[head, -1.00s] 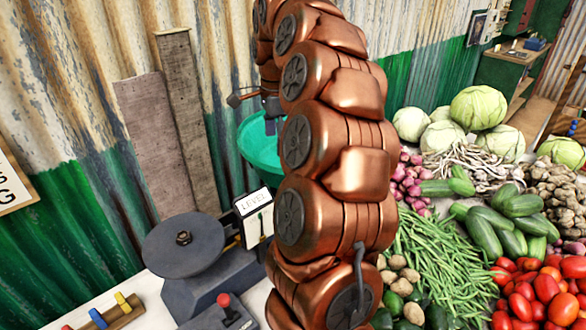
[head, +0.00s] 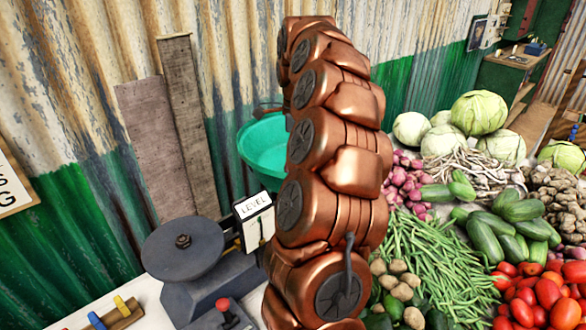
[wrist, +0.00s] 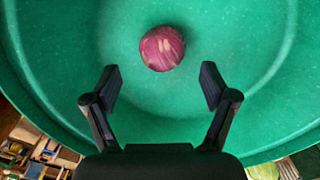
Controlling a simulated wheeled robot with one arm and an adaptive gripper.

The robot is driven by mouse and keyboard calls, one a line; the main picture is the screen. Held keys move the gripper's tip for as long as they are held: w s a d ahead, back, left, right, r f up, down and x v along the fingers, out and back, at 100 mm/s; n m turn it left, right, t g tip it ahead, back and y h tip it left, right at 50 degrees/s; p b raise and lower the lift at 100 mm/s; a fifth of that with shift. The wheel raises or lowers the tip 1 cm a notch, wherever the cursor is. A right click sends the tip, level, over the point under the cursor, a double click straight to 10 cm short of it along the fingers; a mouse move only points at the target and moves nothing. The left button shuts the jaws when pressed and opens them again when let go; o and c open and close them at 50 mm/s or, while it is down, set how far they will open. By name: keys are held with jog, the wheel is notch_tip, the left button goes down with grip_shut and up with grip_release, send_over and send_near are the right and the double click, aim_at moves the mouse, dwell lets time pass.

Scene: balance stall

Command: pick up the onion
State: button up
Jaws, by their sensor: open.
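A round red-purple onion (wrist: 162,48) lies on the bottom of a green bowl in the wrist view. My gripper (wrist: 160,80) is open, its two black fingers spread over the bowl. The onion is ahead of the fingertips, roughly centred between them, and nothing is between the fingers. The green bowl (head: 262,150) also shows in the head view, behind my copper arm. There my arm hides the gripper, and the onion in the bowl cannot be seen.
A scale with a dark round plate (head: 183,248) and a LEVEL card (head: 254,215) stand left of my arm. Green beans (head: 432,265), tomatoes (head: 535,295), cucumbers (head: 510,225) and cabbages (head: 478,112) crowd the right. A corrugated wall (head: 90,100) rises behind.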

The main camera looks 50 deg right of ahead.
jog(key=shift+w+f+p, duration=0.15)
jog(key=shift+f+p, duration=0.25)
jog(key=shift+f, duration=0.75)
jog(key=shift+w+f+p, duration=0.1)
jog(key=shift+f+p, duration=0.25)
jog(key=shift+f, duration=0.75)
jog(key=c, duration=1.4)
notch_tip(320, 180, up, 11)
jog(key=shift+f+b, duration=0.1)
jog(key=shift+b, duration=1.05)
notch_tip(320, 180, up, 17)
jog(key=p, duration=1.5)
